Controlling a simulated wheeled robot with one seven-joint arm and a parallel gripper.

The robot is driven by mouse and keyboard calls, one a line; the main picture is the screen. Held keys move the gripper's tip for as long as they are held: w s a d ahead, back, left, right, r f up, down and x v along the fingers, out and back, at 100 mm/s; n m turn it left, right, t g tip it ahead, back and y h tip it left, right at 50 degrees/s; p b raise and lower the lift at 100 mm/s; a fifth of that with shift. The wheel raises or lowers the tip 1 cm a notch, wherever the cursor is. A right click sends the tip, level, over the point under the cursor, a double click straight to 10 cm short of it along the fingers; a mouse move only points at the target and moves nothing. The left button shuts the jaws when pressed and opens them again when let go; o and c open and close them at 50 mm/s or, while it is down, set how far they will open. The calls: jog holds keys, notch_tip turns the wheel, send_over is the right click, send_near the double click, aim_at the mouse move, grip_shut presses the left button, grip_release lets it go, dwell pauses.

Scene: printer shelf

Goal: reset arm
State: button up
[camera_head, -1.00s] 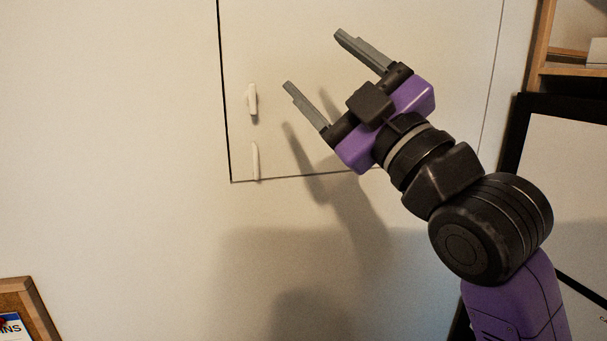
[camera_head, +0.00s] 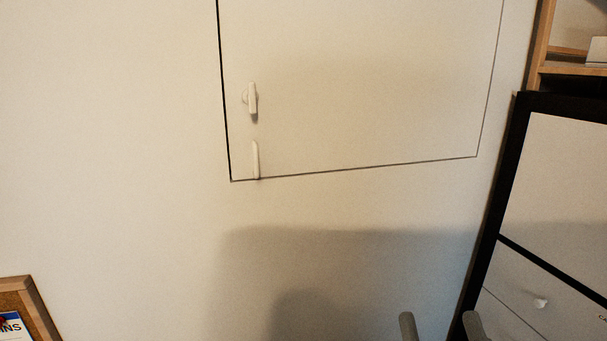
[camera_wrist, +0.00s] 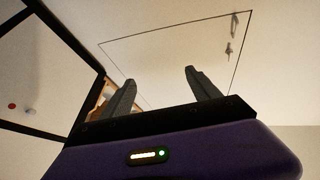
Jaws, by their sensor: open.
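My gripper (camera_head: 440,328) shows only as two grey fingertips at the bottom edge of the head view, right of centre. The fingers are apart with nothing between them. In the wrist view my gripper (camera_wrist: 156,92) shows both dark fingers spread and empty above its purple body. The rest of my arm is out of the head view.
A white wall panel (camera_head: 360,90) with a thin dark outline has two small white handles (camera_head: 253,99) near its left edge. A black-framed white cabinet (camera_head: 560,180) stands at right, below a wooden shelf (camera_head: 570,70). A wood-framed board (camera_head: 35,305) is at lower left.

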jog(key=s+d+f+g, duration=0.1)
jog(key=s+f+g, duration=0.1)
jog(key=s+f, duration=0.4)
jog(key=s+d+f+g, duration=0.1)
jog(key=s+f+g, duration=0.2)
jog(key=s+f, duration=0.4)
jog(key=s+f+n+g, duration=0.1)
jog(key=s+f+g, duration=0.2)
jog(key=s+f, duration=0.4)
jog(key=s, duration=0.8)
jog(key=shift+d, duration=0.4)
jog(key=shift+f, duration=0.1)
